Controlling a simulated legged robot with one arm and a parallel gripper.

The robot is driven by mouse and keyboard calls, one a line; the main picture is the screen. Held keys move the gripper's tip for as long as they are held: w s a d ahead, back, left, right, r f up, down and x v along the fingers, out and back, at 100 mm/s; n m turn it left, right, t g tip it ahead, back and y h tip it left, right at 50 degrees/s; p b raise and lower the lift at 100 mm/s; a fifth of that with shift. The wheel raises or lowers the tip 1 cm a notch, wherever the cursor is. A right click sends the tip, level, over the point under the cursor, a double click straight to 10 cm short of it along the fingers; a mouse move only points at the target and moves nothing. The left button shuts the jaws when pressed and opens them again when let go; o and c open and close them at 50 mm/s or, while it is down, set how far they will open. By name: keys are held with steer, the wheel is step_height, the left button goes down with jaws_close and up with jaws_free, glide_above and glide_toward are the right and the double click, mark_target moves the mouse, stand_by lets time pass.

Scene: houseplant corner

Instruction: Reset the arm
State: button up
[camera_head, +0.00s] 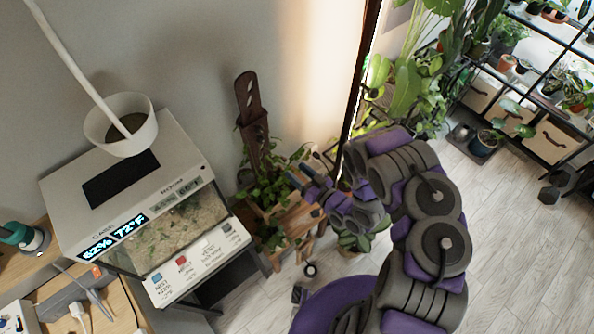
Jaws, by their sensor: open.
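My arm, purple and grey, rises from the bottom of the head view and bends over toward the left. My gripper (306,190) is at its end, pointing left, with its two dark fingers apart and nothing seen between them. It appears in front of a small wooden plant stand (297,222) with leafy plants (275,180). I cannot tell whether it touches any leaves.
A black shelf (553,125) with potted plants and drawers is at upper right. The pale wood floor (520,230) at right is mostly clear.

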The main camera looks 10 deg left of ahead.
stand_by(0.3)
steer(key=w+d+r+h+b, duration=0.25)
steer(key=w+d+h, duration=0.75)
steer(key=d, duration=0.6)
steer(key=s+d+r+m+g+h+b, duration=0.2)
steer(key=s+d+r+m+h, duration=0.15)
steer(key=d+r, duration=0.3)
steer(key=s+d+r+m+g+h+b, duration=0.2)
steer(key=s+d+r+h, duration=0.15)
steer(key=d+r, duration=0.35)
steer(key=s+a+r+g+y+b, duration=0.1)
steer(key=s+a+r+g, duration=0.1)
steer(key=s, duration=0.9)
steer(key=s+a+r+m+g+y+b, duration=0.1)
steer(key=s+a+r+g+b, duration=0.1)
steer(key=s, duration=1)
steer(key=s+a+r+m+g+y+b, duration=0.1)
steer(key=s+a+r+g, duration=0.2)
steer(key=s, duration=0.9)
steer(key=shift+a+g, duration=0.25)
steer(key=shift+g, duration=0.25)
